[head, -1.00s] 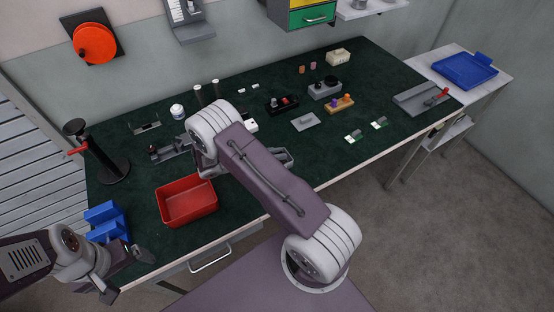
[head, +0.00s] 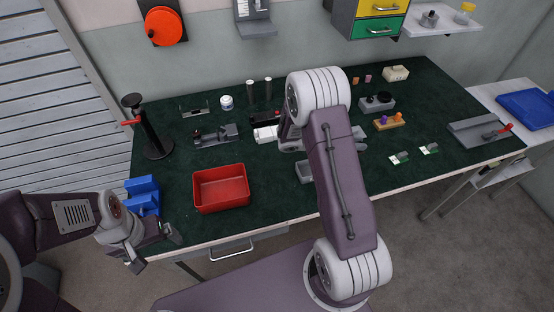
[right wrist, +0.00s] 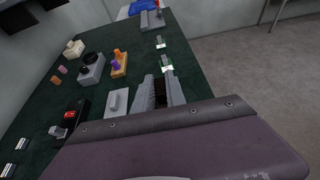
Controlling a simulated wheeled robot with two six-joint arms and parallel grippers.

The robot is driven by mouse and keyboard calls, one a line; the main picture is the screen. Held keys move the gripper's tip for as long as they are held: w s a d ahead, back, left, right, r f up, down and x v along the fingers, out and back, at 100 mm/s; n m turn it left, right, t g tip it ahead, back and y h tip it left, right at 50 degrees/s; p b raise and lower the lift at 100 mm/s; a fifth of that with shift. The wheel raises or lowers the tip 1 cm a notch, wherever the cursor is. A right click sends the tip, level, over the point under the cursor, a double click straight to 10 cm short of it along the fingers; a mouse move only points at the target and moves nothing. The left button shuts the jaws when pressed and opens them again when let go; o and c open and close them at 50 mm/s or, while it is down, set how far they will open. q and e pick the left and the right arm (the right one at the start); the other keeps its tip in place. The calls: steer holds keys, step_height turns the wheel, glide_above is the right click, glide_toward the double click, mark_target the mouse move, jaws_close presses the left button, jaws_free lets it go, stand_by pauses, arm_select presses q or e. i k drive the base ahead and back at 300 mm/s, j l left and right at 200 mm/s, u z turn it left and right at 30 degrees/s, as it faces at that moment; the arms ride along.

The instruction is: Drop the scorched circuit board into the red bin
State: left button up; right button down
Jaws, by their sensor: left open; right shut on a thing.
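The red bin (head: 222,188) stands open on the left half of the green worktop and looks empty. My right arm crosses the middle of the head view, and its upper link hides most of the right gripper. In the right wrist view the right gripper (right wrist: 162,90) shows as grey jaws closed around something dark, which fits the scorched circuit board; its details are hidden. The gripper is to the right of the bin, apart from it. My left gripper (head: 154,249) is open and empty at the worktop's front left edge.
Two small green-and-white boards (head: 400,158) (head: 430,149) lie to the right. A blue holder (head: 143,195) and a black stand (head: 155,140) are left of the bin. A grey fixture (head: 215,134) is behind it. Some worktop right of the bin is clear.

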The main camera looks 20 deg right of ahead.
mark_target(227, 193)
steer(key=i+j+z, duration=0.2)
steer(key=j, duration=0.75)
steer(key=j+z, duration=0.2)
steer(key=j, duration=0.8)
